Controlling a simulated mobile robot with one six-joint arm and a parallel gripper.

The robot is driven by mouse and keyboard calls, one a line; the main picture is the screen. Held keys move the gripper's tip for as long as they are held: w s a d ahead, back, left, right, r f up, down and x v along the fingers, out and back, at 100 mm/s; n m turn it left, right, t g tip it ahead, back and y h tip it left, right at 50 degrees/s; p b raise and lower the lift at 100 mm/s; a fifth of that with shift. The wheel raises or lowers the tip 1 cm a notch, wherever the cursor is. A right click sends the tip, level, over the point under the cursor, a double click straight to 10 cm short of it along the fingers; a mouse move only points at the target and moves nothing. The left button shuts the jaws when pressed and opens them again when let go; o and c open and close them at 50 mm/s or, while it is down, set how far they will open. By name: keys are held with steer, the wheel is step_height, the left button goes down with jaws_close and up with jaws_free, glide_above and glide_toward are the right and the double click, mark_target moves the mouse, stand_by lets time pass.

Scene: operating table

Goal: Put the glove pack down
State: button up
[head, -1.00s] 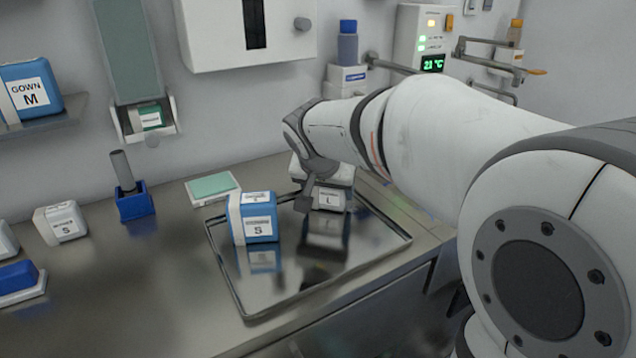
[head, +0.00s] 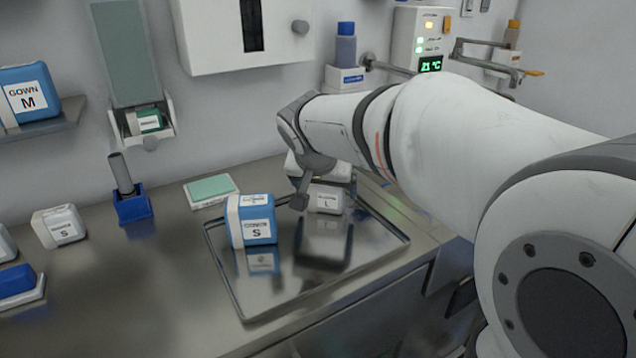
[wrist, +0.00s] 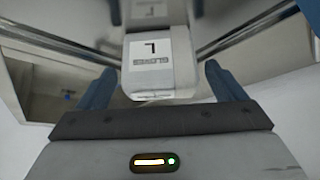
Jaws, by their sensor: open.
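The glove pack (head: 326,199) is white with an "L" label and stands at the back of the metal tray (head: 297,304), its upper part hidden behind my gripper. It seems to rest on the tray, where its reflection shows. In the wrist view the pack (wrist: 158,76) sits between my two blue fingers, with a gap on each side. My gripper (wrist: 162,88) is open around it. In the head view my gripper (head: 302,190) is low over the tray, partly hidden by my wrist.
A blue gown pack marked "S" (head: 259,222) stands on the tray, left of the glove pack. A green-topped pad (head: 210,189) lies behind the tray. A blue holder (head: 133,207) and a white "S" pack (head: 60,228) stand farther left. The wall is close behind.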

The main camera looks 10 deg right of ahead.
steer(key=p+v, duration=0.1)
steer(key=v, duration=0.9)
steer(key=s+d+f+n+g+y+p, duration=0.1)
steer(key=s+n+p, duration=0.1)
steer(key=s+p, duration=0.5)
steer(key=s+d+f+n+g+y+p, duration=0.1)
steer(key=s+d+n+g+y+p, duration=0.1)
steer(key=s+p, duration=0.6)
steer(key=shift+s+f+n, duration=0.25)
steer(key=shift+s+n, duration=0.15)
steer(key=shift+n, duration=0.3)
steer(key=shift+c, duration=0.4)
